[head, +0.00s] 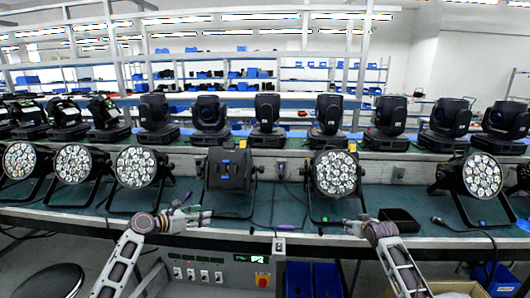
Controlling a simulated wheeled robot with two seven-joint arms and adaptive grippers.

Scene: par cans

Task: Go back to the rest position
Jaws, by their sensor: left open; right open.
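Black par cans with round clustered LED faces stand on the green bench. Three are at the left, the leftmost par can (20,160), the second par can (73,163) and the third par can (137,167). A par can (230,170) left of centre shows its dark body and no lit face. Another par can (335,173) stands right of centre and one more par can (482,175) at the right. My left gripper (201,218) is open and empty at the bench's front edge. My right gripper (352,227) is open and empty, below the par can right of centre.
The bench (280,206) has a black tray (400,222) near my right gripper and loose cables. Moving-head lights (266,122) line a raised shelf behind. A control panel (215,272) with switches and a red knob is below the edge. A stool (50,283) stands at lower left.

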